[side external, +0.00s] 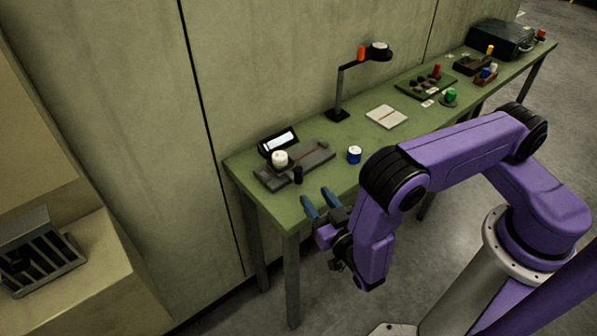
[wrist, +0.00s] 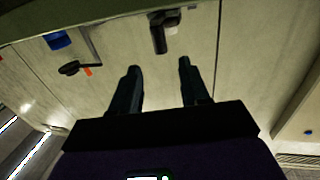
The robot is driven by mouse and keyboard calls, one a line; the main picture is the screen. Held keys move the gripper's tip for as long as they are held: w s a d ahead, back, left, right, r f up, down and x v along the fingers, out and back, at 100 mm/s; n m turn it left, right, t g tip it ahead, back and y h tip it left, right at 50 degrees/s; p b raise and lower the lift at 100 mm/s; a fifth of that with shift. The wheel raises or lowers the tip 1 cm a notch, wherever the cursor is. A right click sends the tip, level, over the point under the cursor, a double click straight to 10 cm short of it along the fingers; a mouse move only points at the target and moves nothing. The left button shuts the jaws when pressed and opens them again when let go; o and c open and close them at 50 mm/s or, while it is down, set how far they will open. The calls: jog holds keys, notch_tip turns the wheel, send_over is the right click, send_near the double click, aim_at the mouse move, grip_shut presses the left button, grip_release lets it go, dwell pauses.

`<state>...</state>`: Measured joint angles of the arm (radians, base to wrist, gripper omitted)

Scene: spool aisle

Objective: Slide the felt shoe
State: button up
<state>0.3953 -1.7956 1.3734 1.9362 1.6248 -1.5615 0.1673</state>
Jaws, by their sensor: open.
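A dark grey slotted fixture (side external: 310,165) lies near the left end of the green table, with a white spool (side external: 280,158) on it. A small black upright piece (side external: 298,175) stands at its front edge; I cannot tell whether this is the felt shoe. My gripper (side external: 315,194) is open and empty at the table's front edge, in front of the fixture and apart from it. In the wrist view my two fingers (wrist: 160,65) are spread, with a dark object (wrist: 159,32) beyond the gap between them; its details are too dark to read.
A small lit display (side external: 278,141) stands behind the fixture. A blue spool (side external: 354,155) stands to its right on the green table (side external: 335,178). Farther right are a black stand (side external: 339,95), a pale pad (side external: 386,116), a tray of pieces (side external: 425,82) and a black case (side external: 500,38). A wall runs behind.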

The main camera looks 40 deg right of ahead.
aim_at(300, 175)
jog(key=x, duration=1)
jog(key=shift+c, duration=0.4)
